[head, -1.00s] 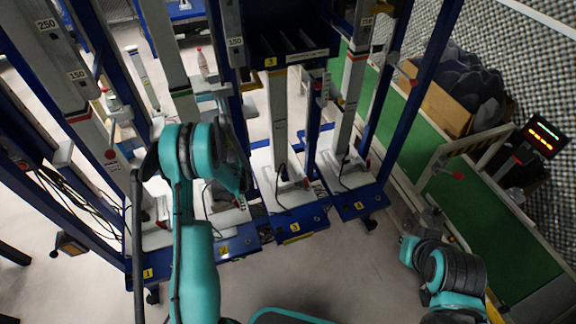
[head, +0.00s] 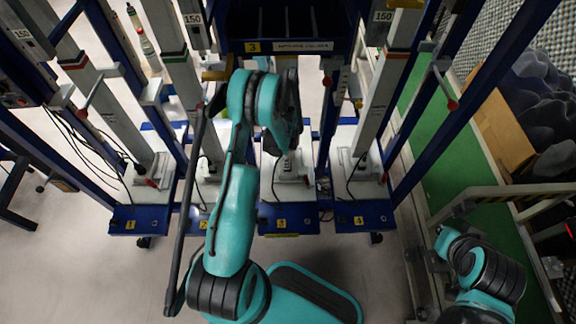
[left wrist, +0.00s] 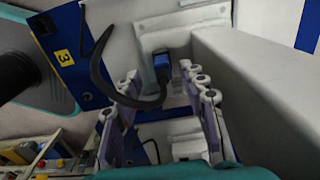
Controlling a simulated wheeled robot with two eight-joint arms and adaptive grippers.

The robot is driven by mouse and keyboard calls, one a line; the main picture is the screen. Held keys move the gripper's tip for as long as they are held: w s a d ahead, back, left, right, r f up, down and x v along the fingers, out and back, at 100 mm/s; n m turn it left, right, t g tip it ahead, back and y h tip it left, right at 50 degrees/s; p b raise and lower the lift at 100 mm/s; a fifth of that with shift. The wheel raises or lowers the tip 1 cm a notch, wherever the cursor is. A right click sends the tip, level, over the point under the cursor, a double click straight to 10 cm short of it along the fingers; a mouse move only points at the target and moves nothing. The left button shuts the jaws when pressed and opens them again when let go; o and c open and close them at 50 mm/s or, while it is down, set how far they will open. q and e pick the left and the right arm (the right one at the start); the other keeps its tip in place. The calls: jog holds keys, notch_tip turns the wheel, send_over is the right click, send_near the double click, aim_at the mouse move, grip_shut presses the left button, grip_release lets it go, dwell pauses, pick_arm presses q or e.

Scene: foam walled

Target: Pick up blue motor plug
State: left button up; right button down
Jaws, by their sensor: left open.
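The blue motor plug (left wrist: 162,66) shows in the left wrist view, on a grey housing beside a white column, with a thick black cable curving from it. My left gripper (left wrist: 160,84) is open. Its two fingertips are to either side of the plug in the picture, and nothing is held between them. I cannot tell whether either finger touches it. In the head view my left arm reaches to station 3, and its forearm and wrist hide the gripper and plug. My right arm shows at the lower right, but its gripper fingers do not.
Blue-framed stations with white columns stand in a row; blue posts rise between them. The station 3 base (head: 288,218) is under my left arm. A dark bin rack (head: 290,42) hangs above. A green conveyor (head: 435,125) and cardboard box (head: 505,135) are right. The front floor is clear.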

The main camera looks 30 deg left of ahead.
pick_arm(q)
jog(key=f, duration=0.1)
jog(key=f+b, duration=0.1)
jog(key=f, duration=0.2)
jog(key=shift+w+d+f+b, duration=0.1)
jog(key=shift+w+b, duration=0.2)
jog(key=shift+b, duration=0.1)
jog(key=shift+c, duration=0.6)
grip_shut()
